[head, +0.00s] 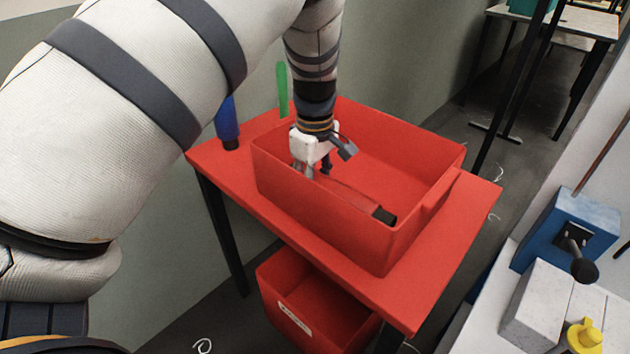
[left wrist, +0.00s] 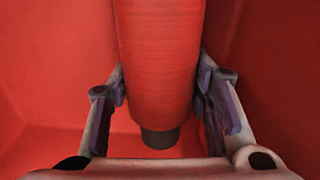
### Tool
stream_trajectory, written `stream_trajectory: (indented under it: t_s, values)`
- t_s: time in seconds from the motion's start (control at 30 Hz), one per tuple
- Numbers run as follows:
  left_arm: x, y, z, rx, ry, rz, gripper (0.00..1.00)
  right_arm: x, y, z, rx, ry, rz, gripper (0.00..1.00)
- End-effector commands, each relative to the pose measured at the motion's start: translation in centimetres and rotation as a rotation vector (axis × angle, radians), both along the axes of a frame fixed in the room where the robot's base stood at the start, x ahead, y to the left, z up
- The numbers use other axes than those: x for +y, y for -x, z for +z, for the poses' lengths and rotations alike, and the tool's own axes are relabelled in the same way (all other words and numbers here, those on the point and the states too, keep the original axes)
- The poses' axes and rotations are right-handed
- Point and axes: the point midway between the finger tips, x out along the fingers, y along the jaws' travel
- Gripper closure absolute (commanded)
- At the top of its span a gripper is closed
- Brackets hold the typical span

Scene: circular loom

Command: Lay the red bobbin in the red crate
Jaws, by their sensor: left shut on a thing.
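The red crate (head: 424,215) stands on a red table. My left gripper (head: 318,172) reaches down inside the crate and is shut on the red bobbin (head: 350,197). The bobbin lies low within the crate walls, its dark end (head: 384,215) toward the front right. In the left wrist view the red bobbin (left wrist: 158,60) runs between the two fingers of my left gripper (left wrist: 160,95), with its dark tip pointing down in the picture. I cannot tell whether the bobbin touches the crate floor. My right gripper is not in view.
Another red crate (head: 300,310) is below the table. A blue block with a black knob (head: 576,245) and a yellow piece (head: 583,335) are at the right.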

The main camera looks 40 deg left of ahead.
Motion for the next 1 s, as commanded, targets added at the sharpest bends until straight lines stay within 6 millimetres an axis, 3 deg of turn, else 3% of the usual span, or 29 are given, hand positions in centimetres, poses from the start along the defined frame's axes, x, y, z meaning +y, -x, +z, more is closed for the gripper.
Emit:
stream_trajectory:
  t_s: [0.1, 0.13, 0.2, 0.23, 0.57, 1.0]
  values:
    - [0.0, 0.0, -0.3, 0.001, 0.001, 0.000, 1.00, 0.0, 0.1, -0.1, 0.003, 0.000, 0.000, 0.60]
    - [0.0, 0.0, -0.3, 0.000, 0.000, 0.000, 0.50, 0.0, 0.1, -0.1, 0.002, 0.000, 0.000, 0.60]
    - [0.0, 0.0, -0.3, 0.000, 0.000, 0.000, 0.34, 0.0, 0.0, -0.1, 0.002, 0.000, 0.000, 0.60]
    - [0.0, 0.0, -0.3, 0.000, 0.000, 0.000, 0.31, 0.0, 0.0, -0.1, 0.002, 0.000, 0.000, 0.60]
    - [0.0, 0.0, 0.2, -0.002, 0.000, 0.000, 0.31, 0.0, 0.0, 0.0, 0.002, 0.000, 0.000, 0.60]
    - [0.0, -0.1, 10.4, -0.003, -0.001, -0.001, 0.31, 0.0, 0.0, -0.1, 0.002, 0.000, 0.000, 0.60]
